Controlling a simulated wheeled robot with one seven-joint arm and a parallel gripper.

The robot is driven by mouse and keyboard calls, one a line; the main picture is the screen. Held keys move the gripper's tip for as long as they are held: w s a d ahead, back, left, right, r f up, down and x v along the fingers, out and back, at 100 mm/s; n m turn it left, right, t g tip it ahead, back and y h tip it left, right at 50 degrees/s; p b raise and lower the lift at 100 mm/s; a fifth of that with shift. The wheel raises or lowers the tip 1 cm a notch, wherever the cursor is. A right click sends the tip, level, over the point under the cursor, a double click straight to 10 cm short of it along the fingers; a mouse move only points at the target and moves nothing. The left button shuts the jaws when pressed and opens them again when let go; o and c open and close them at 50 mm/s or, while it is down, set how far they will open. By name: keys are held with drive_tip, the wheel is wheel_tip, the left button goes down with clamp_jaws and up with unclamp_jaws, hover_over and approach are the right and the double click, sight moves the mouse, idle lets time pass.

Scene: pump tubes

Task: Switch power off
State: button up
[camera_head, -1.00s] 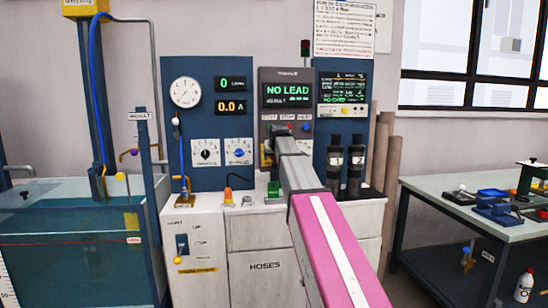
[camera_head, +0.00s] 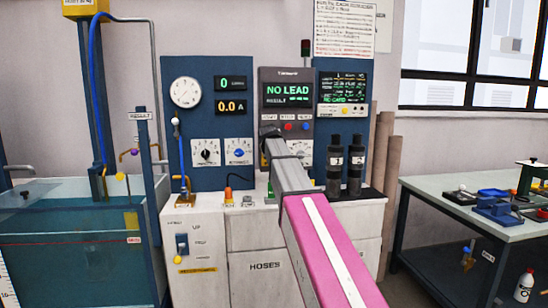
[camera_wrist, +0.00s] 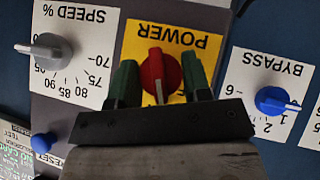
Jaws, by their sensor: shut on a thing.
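The red POWER knob (camera_wrist: 157,76) sits on a yellow plate (camera_wrist: 128,42) in the wrist view, which shows the panel upside down. My gripper (camera_wrist: 161,84) has its two green fingers on either side of the knob and is shut on it. The knob's white mark points toward the bottom of the wrist view, and its lower end is partly hidden by my gripper body. In the head view, my arm reaches the grey console (camera_head: 264,78) and hides the POWER knob and my fingers.
A grey SPEED % knob (camera_wrist: 45,47) and a blue RESET button (camera_wrist: 42,143) lie left of the plate. A blue BYPASS knob (camera_wrist: 274,101) is close on the right. Two black cylinders (camera_head: 355,160) stand right of my arm. A water tank (camera_head: 60,265) is at left.

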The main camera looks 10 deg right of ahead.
drive_tip(key=n+h, duration=0.1)
drive_tip(key=h, duration=0.1)
drive_tip(key=n+t+h, duration=0.1)
drive_tip(key=n+h, duration=0.1)
drive_tip(key=h, duration=0.1)
drive_tip(key=shift+a+f+h, duration=0.15)
drive_tip(key=shift+h, duration=0.15)
drive_tip(key=n+t+h, duration=0.2)
drive_tip(key=n+h, duration=0.2)
drive_tip(key=shift+f, duration=0.1)
drive_tip(key=shift+n+t, duration=0.3)
idle(0.5)
drive_tip(key=o, duration=0.9)
drive_tip(key=shift+c, duration=0.2)
drive_tip(key=v, duration=1)
drive_tip(key=shift+s+a, duration=0.3)
